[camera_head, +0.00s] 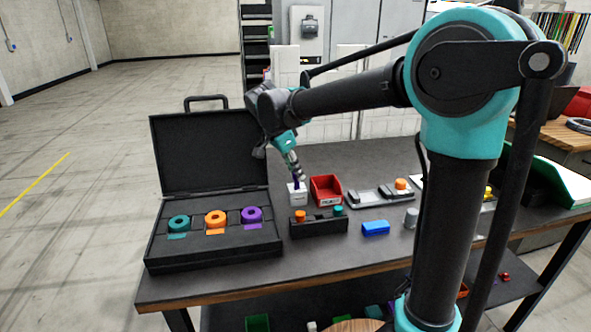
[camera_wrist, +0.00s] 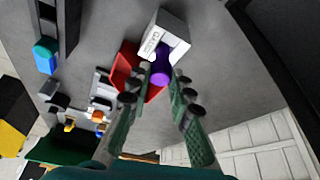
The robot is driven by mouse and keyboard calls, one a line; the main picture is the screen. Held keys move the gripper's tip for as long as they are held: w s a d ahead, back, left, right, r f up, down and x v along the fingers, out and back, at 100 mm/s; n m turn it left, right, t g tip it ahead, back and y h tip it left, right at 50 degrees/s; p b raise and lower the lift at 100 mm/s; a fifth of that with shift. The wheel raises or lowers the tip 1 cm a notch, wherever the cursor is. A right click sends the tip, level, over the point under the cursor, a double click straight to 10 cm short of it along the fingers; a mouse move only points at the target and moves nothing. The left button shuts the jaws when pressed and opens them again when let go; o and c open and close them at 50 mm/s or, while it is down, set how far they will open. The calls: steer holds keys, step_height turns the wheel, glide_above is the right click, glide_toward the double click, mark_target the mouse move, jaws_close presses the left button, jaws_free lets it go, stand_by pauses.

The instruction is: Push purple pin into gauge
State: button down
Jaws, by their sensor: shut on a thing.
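The gauge (camera_head: 298,198) is a white block with a label on its side, standing on the dark table left of the red bin. It also shows in the wrist view (camera_wrist: 168,33). My gripper (camera_head: 297,178) is right above the gauge, pointing down. In the wrist view my gripper (camera_wrist: 162,80) has its fingers on either side of the purple pin (camera_wrist: 160,75) and is shut on it. The pin overlaps the gauge's near edge there; how deep it sits in the gauge is hidden. In the head view only a sliver of purple shows at the gauge's top.
A red bin (camera_head: 326,188) stands close right of the gauge. A black holder (camera_head: 318,228) with orange and teal pins is in front. An open black case (camera_head: 215,250) with teal, orange and purple rings lies left. A blue block (camera_head: 375,228) and grey tray (camera_head: 368,199) are right.

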steer(key=c, duration=1.3)
jaws_free()
steer(key=shift+o, duration=0.4)
steer(key=o, duration=0.3)
steer(key=shift+o, duration=0.2)
steer(key=shift+r, duration=4.45)
